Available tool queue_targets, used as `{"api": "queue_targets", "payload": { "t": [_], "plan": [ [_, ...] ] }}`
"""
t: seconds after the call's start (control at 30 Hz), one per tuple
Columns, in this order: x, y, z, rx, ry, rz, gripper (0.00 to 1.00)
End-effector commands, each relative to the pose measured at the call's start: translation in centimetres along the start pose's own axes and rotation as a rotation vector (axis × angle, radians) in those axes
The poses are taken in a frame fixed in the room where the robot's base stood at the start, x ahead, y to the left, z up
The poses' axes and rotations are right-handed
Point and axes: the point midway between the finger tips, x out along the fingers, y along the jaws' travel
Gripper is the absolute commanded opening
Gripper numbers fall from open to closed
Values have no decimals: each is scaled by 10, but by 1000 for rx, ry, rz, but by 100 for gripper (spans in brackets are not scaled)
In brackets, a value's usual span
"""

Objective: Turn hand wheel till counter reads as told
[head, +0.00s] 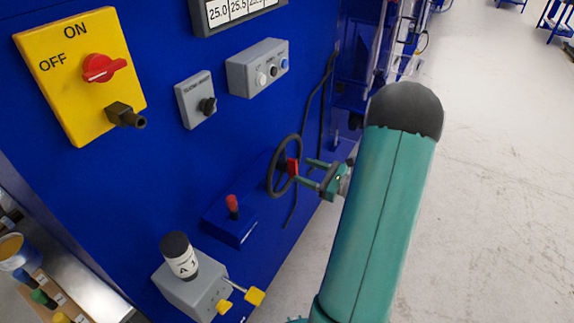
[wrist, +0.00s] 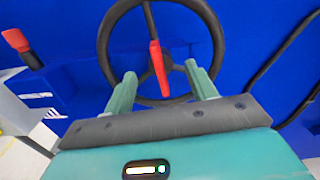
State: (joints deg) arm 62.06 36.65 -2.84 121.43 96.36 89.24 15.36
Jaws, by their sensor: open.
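In the wrist view the hand wheel (wrist: 214,40) fills the upper middle, with a red grip or marker (wrist: 158,68) on one spoke. My gripper (head: 310,172) is open in front of the wheel. In the wrist view its two green fingers (wrist: 163,82) point at the wheel's lower part, one on each side of the red piece. I cannot tell whether they touch it. The counter (head: 238,10) is cut off at the top, showing 25.0 and 25.5.
A yellow ON/OFF plate with a red knob (head: 103,67) is at upper left. Grey control boxes (head: 258,68) sit on the panel. A red-topped lever (head: 232,205) is left of the wheel. A black cable (wrist: 285,55) hangs right of it. Open floor (head: 500,190) lies right.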

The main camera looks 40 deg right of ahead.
Motion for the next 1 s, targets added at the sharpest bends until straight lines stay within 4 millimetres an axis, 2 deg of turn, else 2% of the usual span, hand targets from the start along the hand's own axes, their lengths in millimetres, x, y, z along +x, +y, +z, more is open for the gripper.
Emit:
{"api": "queue_targets", "payload": {
  "t": [0.1, 0.3, 0.47, 0.7, 0.77, 1.0],
  "plan": [
    [26, 2, 0, 0, -2, 6, 56],
    [57, 4, 1, 1, -2, 4, 56],
    [68, 4, 0, 1, 0, 3, 56],
    [69, 4, 1, 1, -1, 2, 56],
    [69, 4, 1, 1, -1, 2, 47],
    [68, 4, 1, 1, 0, 2, 0]
  ]
}}
